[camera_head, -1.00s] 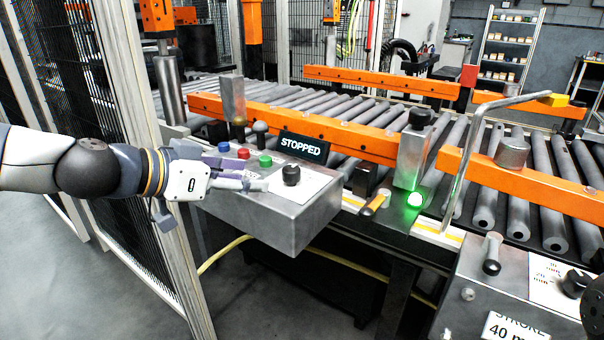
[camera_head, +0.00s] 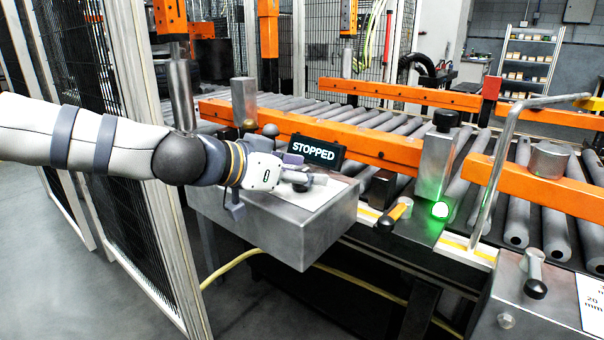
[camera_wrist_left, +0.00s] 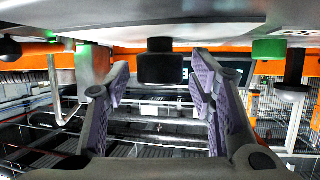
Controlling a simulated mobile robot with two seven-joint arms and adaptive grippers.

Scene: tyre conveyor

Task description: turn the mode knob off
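The mode knob is a black round knob (camera_wrist_left: 160,62) in the left wrist view, standing out from the grey control box surface at the top of that picture. My left gripper (camera_wrist_left: 160,80) is open, with a purple-padded finger on each side of the knob. A gap shows on both sides, so the fingers look apart from it. In the head view my left gripper (camera_head: 308,180) is over the top of the metal control box (camera_head: 290,230). My right gripper is not in view.
A display (camera_head: 316,152) reading STOPPED stands behind the gripper. A green button (camera_wrist_left: 268,49) shows right of the knob in the wrist view. The roller conveyor with orange rails (camera_head: 350,140) lies behind, a lit green lamp (camera_head: 440,209) to the right, a mesh fence (camera_head: 110,180) left.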

